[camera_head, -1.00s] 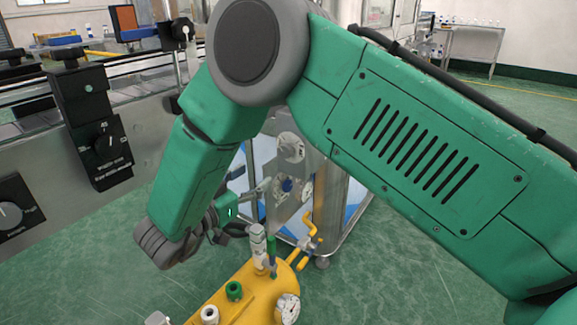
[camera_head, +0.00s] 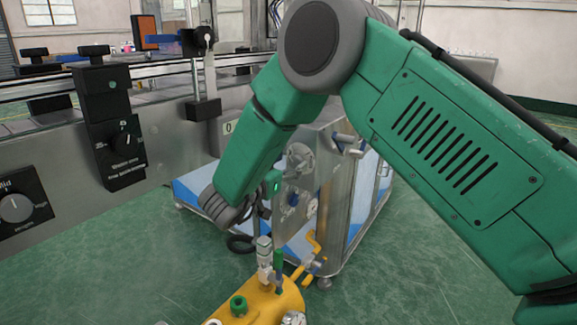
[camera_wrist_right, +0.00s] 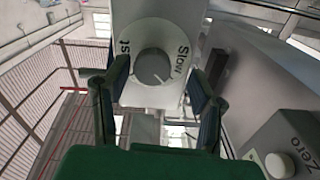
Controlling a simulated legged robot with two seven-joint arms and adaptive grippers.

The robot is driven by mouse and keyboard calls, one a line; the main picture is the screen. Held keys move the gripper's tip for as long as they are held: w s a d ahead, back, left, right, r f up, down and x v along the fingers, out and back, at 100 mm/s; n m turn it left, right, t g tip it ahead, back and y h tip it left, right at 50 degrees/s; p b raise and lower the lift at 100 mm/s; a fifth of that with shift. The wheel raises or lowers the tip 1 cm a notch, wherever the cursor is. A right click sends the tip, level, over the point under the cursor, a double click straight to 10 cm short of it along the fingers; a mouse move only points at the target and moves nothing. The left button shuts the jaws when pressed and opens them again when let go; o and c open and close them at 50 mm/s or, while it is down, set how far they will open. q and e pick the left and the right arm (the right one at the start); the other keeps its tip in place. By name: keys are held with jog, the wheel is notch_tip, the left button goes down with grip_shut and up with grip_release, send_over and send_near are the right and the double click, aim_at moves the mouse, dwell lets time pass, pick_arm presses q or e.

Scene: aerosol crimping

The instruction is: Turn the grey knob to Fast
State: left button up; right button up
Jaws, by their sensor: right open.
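In the right wrist view the grey knob (camera_wrist_right: 152,66) sits on a white dial plate. "Slow" is printed to the right of it. To the left, a label ending in "st" is partly hidden by a finger. The knob's pale pointer mark is at its lower right. My right gripper (camera_wrist_right: 158,88) is open, with one finger on either side of the knob in the picture; I cannot tell whether they touch it. In the head view my right gripper is mostly hidden beyond the wrist, near the metal cabinet. My left gripper is out of view.
A box marked "Zero" (camera_wrist_right: 285,150) with a pale knob is at the lower right of the wrist view. In the head view, black control boxes (camera_head: 115,150) line the conveyor side at left. A yellow tank (camera_head: 262,303) with valves stands below my right arm.

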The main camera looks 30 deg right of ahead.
jog(key=shift+d+f, duration=0.2)
jog(key=shift+d, duration=0.35)
jog(key=shift+d+f, duration=0.15)
jog(key=shift+d, duration=0.4)
jog(key=c, duration=0.7)
jog(key=shift+d, duration=0.2)
jog(key=c, duration=0.5)
jog(key=shift+a, duration=0.45)
grip_shut()
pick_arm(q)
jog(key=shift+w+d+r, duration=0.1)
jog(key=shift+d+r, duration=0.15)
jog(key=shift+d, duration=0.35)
